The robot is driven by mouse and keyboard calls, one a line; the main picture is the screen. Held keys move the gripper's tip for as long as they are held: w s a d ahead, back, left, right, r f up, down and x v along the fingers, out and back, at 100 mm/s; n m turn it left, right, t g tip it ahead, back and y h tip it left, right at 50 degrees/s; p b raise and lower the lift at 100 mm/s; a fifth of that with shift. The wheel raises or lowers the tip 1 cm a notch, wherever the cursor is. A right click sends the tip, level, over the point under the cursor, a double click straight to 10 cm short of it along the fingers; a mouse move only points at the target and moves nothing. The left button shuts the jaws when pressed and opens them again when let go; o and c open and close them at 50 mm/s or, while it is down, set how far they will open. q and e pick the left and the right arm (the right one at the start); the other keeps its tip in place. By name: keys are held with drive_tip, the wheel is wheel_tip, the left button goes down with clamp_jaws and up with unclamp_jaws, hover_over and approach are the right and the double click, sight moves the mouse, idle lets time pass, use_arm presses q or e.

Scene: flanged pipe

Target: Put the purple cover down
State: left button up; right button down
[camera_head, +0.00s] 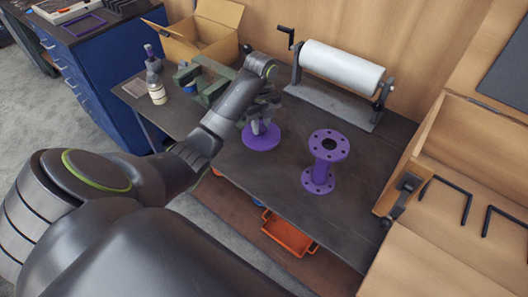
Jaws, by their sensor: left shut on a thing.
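The purple cover (262,138) is a flat round disc at or just above the dark table top, left of the pipe. My left gripper (262,124) is over it, fingers pointing down, shut on it. I cannot tell whether the cover touches the table. The purple flanged pipe (325,160) stands upright on the table to the right, with bolt holes in its top flange. My right gripper is not in view.
A roll holder (340,75) with a white roll stands at the back. A green vise (205,80), a bottle (156,90) and an open cardboard box (200,35) are at the left. A wooden case (440,150) borders the right. The table front is clear.

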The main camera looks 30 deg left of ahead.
sight(261, 140)
use_arm(q)
drive_tip(key=m, duration=0.1)
drive_tip(key=s+d+m, duration=0.1)
drive_tip(key=m, duration=0.1)
drive_tip(key=m+p, duration=0.1)
drive_tip(key=shift+s+d+m, duration=0.2)
drive_tip(key=shift+s+m, duration=0.2)
drive_tip(key=shift+s+f+m, duration=0.1)
drive_tip(key=shift+f+m, duration=0.1)
drive_tip(key=shift+m, duration=0.1)
wheel_tip(261, 140, down, 7)
drive_tip(key=b, duration=0.7)
drive_tip(key=shift+f, duration=1.4)
drive_tip(key=shift+f, duration=0.1)
drive_tip(key=o, duration=1)
drive_tip(key=shift+c, duration=0.2)
